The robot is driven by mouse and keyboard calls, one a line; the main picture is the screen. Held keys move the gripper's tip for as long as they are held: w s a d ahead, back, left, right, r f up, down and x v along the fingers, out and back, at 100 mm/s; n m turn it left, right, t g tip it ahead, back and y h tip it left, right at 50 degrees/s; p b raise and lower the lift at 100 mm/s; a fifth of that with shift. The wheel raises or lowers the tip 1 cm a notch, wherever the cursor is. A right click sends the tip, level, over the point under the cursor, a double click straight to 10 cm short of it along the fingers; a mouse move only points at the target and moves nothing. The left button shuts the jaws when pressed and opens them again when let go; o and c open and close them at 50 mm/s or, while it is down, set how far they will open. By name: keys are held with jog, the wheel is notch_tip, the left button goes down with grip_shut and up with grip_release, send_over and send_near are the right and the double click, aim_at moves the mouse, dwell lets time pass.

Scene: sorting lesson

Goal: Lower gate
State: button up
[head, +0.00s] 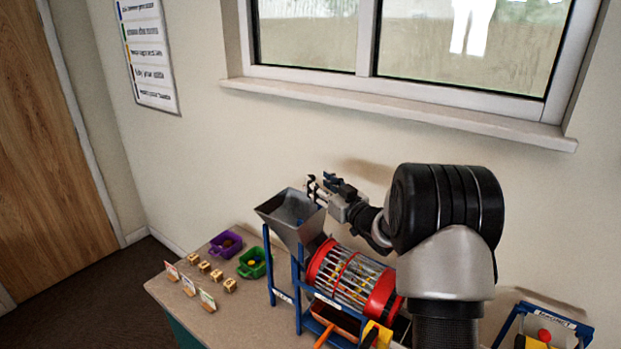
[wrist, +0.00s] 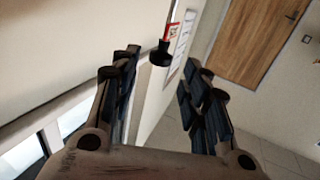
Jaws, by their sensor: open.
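The grey hopper (head: 290,212) stands on a blue frame above the red-ended wire drum (head: 345,278). A little blue shows inside the hopper. My gripper (head: 322,184) is open and empty, just above the hopper's back right rim. In the wrist view its two dark fingers (wrist: 160,98) are spread apart. A black knob with a red and white tag (wrist: 161,54) shows beyond the fingertips, between them and not touched. I cannot tell whether this knob belongs to the gate. The gate itself is not clearly visible.
A purple bin (head: 225,244) and a green bin (head: 254,263) stand left of the hopper, near several small wooden blocks and cards. A blue-framed magnet stand (head: 543,328) is at the right. The window sill (head: 400,112) runs along the wall behind my arm.

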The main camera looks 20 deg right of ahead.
aim_at(310, 176)
jog(key=w, duration=0.2)
jog(key=w+a, duration=0.1)
jog(key=w, duration=0.2)
jog(key=shift+w, duration=0.25)
jog(key=shift+c, duration=0.3)
grip_shut()
jog(key=shift+f, duration=0.1)
